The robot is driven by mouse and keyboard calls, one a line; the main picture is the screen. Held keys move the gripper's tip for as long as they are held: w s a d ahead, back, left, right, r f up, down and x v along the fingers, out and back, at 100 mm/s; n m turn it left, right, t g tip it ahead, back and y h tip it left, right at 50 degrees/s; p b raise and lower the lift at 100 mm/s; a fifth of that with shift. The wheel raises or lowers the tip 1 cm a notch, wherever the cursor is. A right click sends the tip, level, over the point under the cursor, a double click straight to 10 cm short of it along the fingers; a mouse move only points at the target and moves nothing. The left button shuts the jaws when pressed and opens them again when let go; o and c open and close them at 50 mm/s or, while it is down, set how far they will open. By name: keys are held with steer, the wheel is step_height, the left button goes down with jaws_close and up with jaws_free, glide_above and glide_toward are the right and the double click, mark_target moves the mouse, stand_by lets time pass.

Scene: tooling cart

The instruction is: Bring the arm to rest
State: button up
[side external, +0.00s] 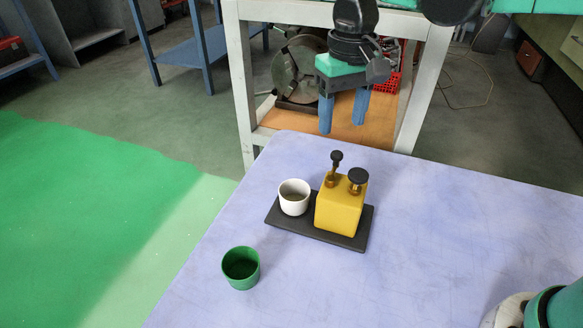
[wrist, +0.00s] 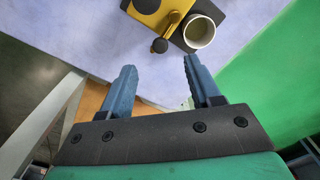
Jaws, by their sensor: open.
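My gripper (side external: 344,112) hangs in the upper middle of the side view, above and beyond the table's far edge. Its two blue fingers are apart, with nothing between them. In the wrist view my gripper (wrist: 158,78) also shows open and empty. The fingers point toward the table and touch nothing. The yellow dispenser (side external: 338,210) with its black knobs and the white cup (side external: 294,198) stand on a black tray (side external: 351,242), clear of the gripper.
A green cup (side external: 241,268) stands alone on the pale purple table (side external: 440,220), near its left edge. A white-framed shelf (side external: 240,85) stands behind the table, close to my gripper. The table's right side is mostly clear.

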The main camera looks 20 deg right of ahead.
steer(key=s+d+f+t, duration=0.2)
steer(key=s+d+t, duration=0.5)
steer(key=d, duration=0.3)
steer(key=shift+s+d+f, duration=0.35)
steer(key=shift+s+f, duration=0.05)
steer(key=shift+s, duration=0.2)
